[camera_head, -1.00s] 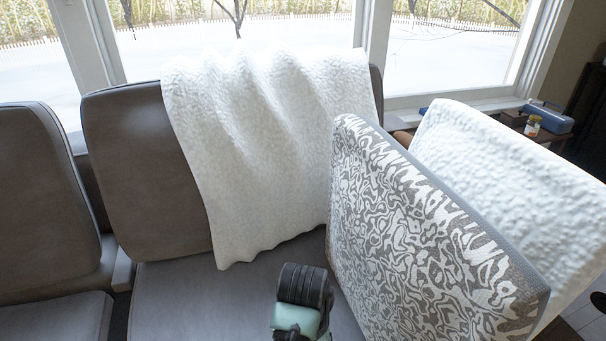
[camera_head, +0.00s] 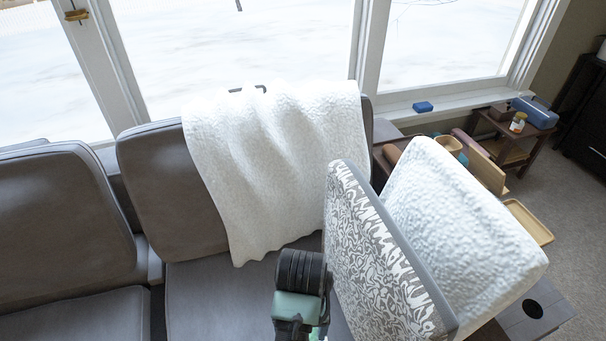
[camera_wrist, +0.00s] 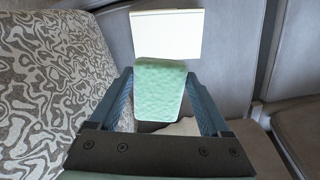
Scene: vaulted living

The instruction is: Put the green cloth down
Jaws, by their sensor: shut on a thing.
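The green cloth (camera_wrist: 160,95) is a small pale-green textured pad in the wrist view. My gripper (camera_wrist: 159,78) is shut on it, with one blue-grey finger on each side. In the head view my wrist shows at the bottom middle, over the grey sofa seat (camera_head: 215,290). The fingers and the cloth cannot be made out clearly there. What lies directly under the cloth is mostly hidden in the wrist view.
A patterned cushion (camera_head: 375,260) stands close to the right of my wrist, with a white cushion (camera_head: 465,230) behind it. A white throw (camera_head: 270,170) hangs over the sofa back. A cream rectangular thing (camera_wrist: 167,35) shows beyond the cloth. A side table (camera_head: 510,140) holds small objects.

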